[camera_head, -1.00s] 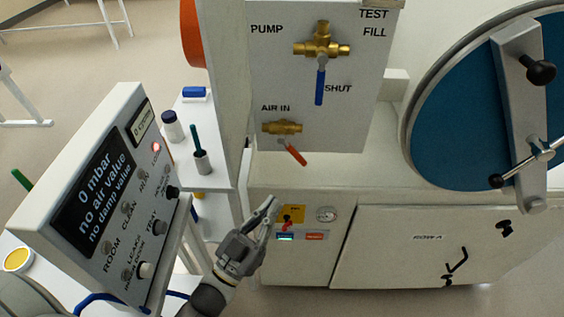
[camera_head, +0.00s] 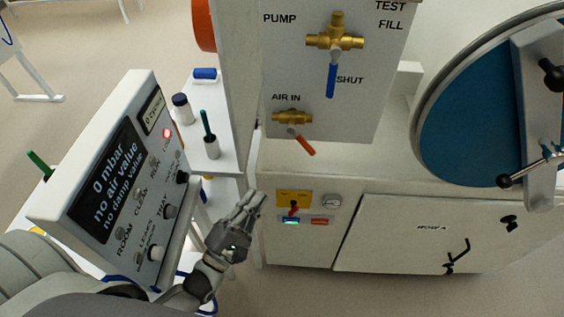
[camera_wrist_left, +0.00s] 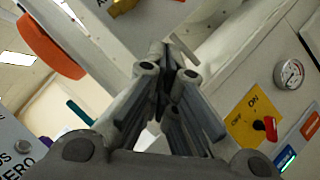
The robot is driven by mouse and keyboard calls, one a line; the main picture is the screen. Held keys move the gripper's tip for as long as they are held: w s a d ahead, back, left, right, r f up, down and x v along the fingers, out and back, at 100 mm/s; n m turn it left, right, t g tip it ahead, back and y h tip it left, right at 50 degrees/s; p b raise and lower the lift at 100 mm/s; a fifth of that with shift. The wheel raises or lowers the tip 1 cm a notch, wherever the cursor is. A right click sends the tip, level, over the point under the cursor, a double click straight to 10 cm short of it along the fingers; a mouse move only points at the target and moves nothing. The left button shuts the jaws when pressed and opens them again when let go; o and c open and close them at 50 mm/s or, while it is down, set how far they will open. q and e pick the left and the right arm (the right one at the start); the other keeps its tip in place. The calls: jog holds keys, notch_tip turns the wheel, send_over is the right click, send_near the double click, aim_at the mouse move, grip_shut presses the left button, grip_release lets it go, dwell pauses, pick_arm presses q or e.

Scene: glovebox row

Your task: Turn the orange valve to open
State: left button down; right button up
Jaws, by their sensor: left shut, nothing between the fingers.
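The orange-handled valve (camera_head: 301,143) is at the lower left of the grey panel, under the words AIR IN. It has a brass body (camera_head: 292,117), and its orange lever slants down to the right. My left gripper (camera_head: 254,197) is below and left of the valve, apart from it, with its fingers shut and empty. In the left wrist view the fingers (camera_wrist_left: 170,75) point up toward the panel's lower edge, and only a bit of brass (camera_wrist_left: 122,6) shows at the top. The orange lever is not visible there. My right gripper is not in view.
A blue-handled valve (camera_head: 332,78) sits higher on the panel. A yellow switch plate with a red knob (camera_head: 294,205) and a gauge (camera_head: 332,201) are right of my left gripper. A display box (camera_head: 108,190) stands at left. A round blue door (camera_head: 470,130) is at right.

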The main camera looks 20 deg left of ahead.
aim_at(302, 141)
pick_arm(q)
jog(key=s+d+r+p+x, duration=0.1)
jog(key=p+x, duration=0.4)
jog(key=x, duration=0.7)
jog(key=shift+w+d+r, duration=0.3)
jog(key=shift+w+d, duration=0.05)
jog(key=shift+d, duration=0.3)
jog(key=shift+w+d+f+n+y+b, duration=0.1)
jog(key=shift+d+n+y+b, duration=0.1)
jog(key=shift+n+y+b, duration=0.25)
jog(key=shift+d+n+t, duration=0.1)
jog(key=shift+n+t, duration=0.15)
jog(key=shift+t, duration=0.05)
